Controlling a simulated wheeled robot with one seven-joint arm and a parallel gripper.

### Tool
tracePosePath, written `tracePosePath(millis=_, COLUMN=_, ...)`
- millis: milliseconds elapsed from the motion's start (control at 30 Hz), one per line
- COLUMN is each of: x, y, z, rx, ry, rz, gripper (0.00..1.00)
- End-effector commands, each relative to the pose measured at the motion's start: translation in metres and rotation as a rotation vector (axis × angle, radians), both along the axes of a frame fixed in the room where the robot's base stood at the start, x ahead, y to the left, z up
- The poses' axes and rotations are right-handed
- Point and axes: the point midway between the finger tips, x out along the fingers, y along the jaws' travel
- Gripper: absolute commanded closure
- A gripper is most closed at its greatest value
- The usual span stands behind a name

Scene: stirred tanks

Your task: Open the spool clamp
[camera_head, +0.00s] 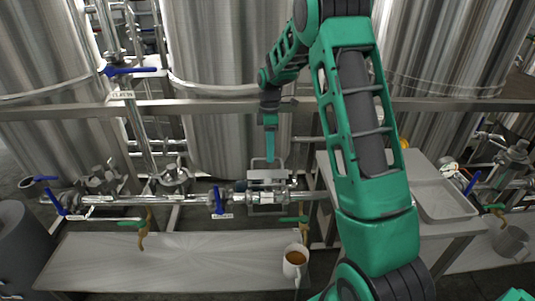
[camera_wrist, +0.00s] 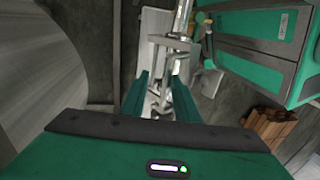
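The spool section with its clamp (camera_head: 268,180) is a bright metal piece in the horizontal pipe line at the picture's middle in the head view. Flat plates or bars stand around it. In the wrist view the metal pipe piece (camera_wrist: 170,44) shows ahead of and between the fingers. I cannot make out the clamp's own latch or say whether it is shut. My gripper (camera_head: 270,158) points down just above this section in the head view. In the wrist view my gripper (camera_wrist: 159,80) has its two green fingers apart, with nothing visibly held. Contact with the clamp cannot be told.
Large steel tanks (camera_head: 225,60) stand behind a horizontal rail (camera_head: 60,113). Blue valve handles (camera_head: 218,200) lie along the pipe. A grey tray (camera_head: 443,203) is at right.

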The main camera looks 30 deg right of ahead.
Motion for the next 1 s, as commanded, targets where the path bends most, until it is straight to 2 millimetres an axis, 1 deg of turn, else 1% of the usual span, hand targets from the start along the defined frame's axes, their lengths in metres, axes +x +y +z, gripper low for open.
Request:
tracePosePath(millis=167, x=0.005, y=-0.002, z=0.020, rx=-0.001, ry=-0.004, rz=0.000, gripper=0.72)
tracePosePath(millis=400, x=0.015, y=-0.007, z=0.064, rx=0.000, ry=-0.003, rz=-0.001, gripper=0.72)
tracePosePath(millis=500, x=0.018, y=-0.008, z=0.080, rx=0.000, ry=-0.003, rz=0.000, gripper=0.72)
tracePosePath(millis=600, x=0.021, y=-0.008, z=0.092, rx=0.001, ry=-0.001, rz=0.001, gripper=0.72)
tracePosePath(millis=767, x=0.022, y=-0.009, z=0.101, rx=0.001, ry=-0.001, rz=0.001, gripper=0.72)
tracePosePath(millis=1000, x=0.022, y=-0.009, z=0.103, rx=0.001, ry=0.001, rz=0.001, gripper=0.72)
